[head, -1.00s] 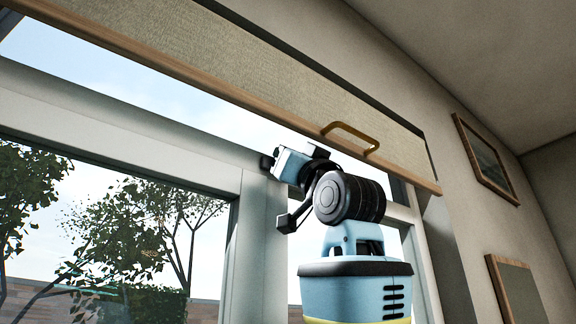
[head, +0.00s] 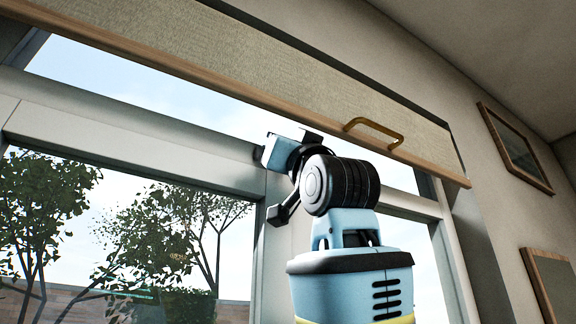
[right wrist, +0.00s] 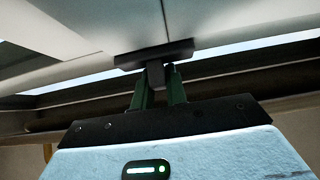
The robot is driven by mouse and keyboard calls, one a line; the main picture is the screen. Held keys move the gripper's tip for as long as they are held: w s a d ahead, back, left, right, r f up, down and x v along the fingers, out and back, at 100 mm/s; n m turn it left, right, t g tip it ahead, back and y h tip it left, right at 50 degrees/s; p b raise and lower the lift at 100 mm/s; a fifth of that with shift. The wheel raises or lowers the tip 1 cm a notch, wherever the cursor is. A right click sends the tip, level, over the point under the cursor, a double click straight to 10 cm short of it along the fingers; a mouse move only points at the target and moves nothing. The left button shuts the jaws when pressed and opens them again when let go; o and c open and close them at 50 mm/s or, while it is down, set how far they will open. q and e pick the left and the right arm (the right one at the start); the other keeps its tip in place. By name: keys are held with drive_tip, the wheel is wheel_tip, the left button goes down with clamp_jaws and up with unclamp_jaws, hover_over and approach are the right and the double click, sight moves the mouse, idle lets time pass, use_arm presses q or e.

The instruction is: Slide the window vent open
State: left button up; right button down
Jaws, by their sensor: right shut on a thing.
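In the right wrist view my right gripper (right wrist: 158,88) is shut on a small dark grey knob (right wrist: 155,73). The knob hangs from a dark flat plate (right wrist: 155,54) against the pale window frame, and I take it for the vent's handle. In the head view my right arm reaches up from below to the top of the window frame, under the blind. Its blue gripper body (head: 283,152) is there, and the fingers and vent handle are too small or hidden to make out. How far the vent is open cannot be told. My left gripper is not in view.
A beige roller blind (head: 240,75) with a wooden bottom rail and a brass handle (head: 374,132) hangs above and right of my gripper. The window post (head: 274,225) stands behind my arm. Picture frames (head: 515,147) hang on the right wall.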

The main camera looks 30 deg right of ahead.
drive_tip(key=c, duration=1.4)
unclamp_jaws()
drive_tip(key=shift+a+y, duration=0.3)
drive_tip(key=shift+d, duration=0.15)
